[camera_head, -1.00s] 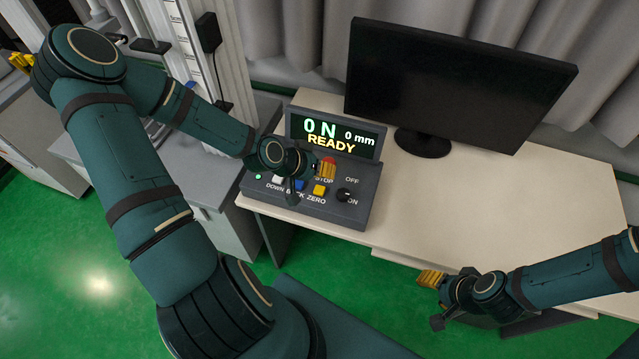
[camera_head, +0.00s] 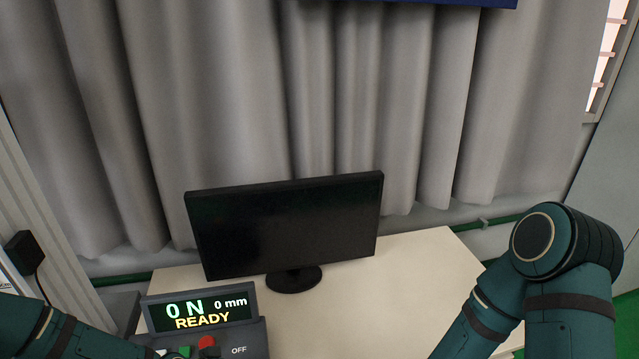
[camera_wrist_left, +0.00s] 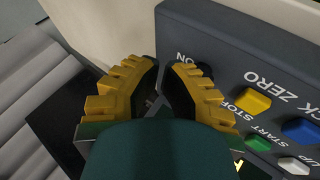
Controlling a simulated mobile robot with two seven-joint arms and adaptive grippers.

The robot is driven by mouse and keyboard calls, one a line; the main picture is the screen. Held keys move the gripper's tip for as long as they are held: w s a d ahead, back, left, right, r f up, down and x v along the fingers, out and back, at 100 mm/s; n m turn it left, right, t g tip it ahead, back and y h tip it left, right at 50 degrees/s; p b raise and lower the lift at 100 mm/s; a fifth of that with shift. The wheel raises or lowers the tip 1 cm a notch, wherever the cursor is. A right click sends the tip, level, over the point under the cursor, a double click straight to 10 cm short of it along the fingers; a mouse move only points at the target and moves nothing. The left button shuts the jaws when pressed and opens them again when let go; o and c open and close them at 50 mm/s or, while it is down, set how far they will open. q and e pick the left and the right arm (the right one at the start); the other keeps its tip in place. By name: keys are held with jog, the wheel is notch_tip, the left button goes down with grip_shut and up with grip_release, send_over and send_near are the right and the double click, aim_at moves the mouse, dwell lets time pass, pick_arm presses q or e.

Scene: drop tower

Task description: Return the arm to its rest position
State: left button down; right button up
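My left arm (camera_head: 60,335) enters at the lower left of the head view; its gripper is out of that frame. In the left wrist view my left gripper (camera_wrist_left: 165,65) points at the table and the edge of the control box (camera_wrist_left: 225,48). Its yellow-and-black fingers show a narrow gap at the tips, with nothing seen between them. The dark knob (camera_wrist_left: 204,69) by the ON label is just beside the right fingertip; I cannot tell if they touch. My right arm (camera_head: 565,270) is at the right of the head view, bent with its elbow raised; its gripper is out of frame.
The box's display (camera_head: 200,311) reads 0 N, 0 mm, READY. A black monitor (camera_head: 290,228) stands behind it on the cream table (camera_head: 400,285). Yellow (camera_wrist_left: 254,102), green (camera_wrist_left: 258,143) and blue (camera_wrist_left: 300,130) buttons lie right of the left gripper. The table right of the monitor is clear.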

pick_arm(q)
jog(key=s+d+f+g+y+b, duration=0.1)
jog(key=s+d+f+g+y, duration=0.1)
jog(key=s+d+f, duration=0.4)
jog(key=shift+s+d+g+b, duration=0.3)
jog(key=shift+s+d+g, duration=0.4)
jog(key=shift+d, duration=0.25)
jog(key=shift+s+f, duration=0.1)
